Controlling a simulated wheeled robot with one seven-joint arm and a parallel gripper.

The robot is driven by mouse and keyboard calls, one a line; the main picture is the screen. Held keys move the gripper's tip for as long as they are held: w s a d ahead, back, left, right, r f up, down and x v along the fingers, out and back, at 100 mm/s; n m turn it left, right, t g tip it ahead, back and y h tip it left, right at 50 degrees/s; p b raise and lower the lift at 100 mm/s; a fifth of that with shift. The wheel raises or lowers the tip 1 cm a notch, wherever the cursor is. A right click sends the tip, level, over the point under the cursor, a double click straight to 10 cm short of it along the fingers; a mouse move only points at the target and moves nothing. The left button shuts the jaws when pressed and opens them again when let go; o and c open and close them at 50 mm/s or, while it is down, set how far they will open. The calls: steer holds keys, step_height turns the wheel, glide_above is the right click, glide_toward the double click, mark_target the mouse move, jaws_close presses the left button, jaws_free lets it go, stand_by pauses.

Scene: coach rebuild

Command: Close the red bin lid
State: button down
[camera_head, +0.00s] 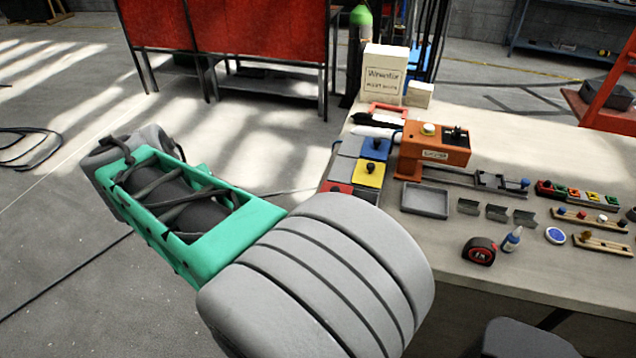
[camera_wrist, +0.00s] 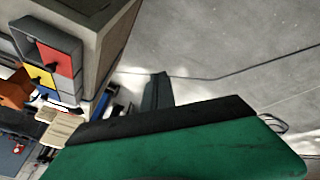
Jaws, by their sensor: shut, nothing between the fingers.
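The red bin lid (camera_head: 338,187) shows at the near left corner of the workbench, partly hidden behind my arm. In the wrist view the red lid (camera_wrist: 56,58) lies at upper left, with a dark knob and a dark grey rimmed shape beside it. I cannot tell how far open it is. A yellow lid (camera_head: 369,173) and a blue lid (camera_head: 375,148) are in the same bin block. My gripper (camera_wrist: 158,92) shows in the wrist view as a narrow dark shut end, empty, over the floor and apart from the bins.
The workbench (camera_head: 480,270) carries an orange device (camera_head: 434,145), a grey tray (camera_head: 425,200), a tape measure (camera_head: 479,250) and a white box (camera_head: 384,75). Red panels (camera_head: 225,40) stand behind. The floor (camera_head: 60,220) left of the bench is mostly clear, with a cable.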

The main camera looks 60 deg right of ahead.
steer(key=s+d+r+m+g+h, duration=0.15)
steer(key=s+d+m+g, duration=0.5)
steer(key=d, duration=0.95)
steer(key=shift+m+t, duration=0.45)
steer(key=shift+t, duration=0.1)
steer(key=s+d+f, duration=0.2)
steer(key=s, duration=0.1)
steer(key=s+d+f+p, duration=0.1)
steer(key=s+d+f, duration=0.1)
steer(key=s+f, duration=0.1)
steer(key=s+d+f+p, duration=0.1)
steer(key=s+d+f, duration=0.1)
steer(key=s, duration=0.1)
steer(key=shift+s+d+f, duration=0.1)
steer(key=shift+f, duration=0.15)
steer(key=shift+s+d+f, duration=0.1)
steer(key=shift+f, duration=0.05)
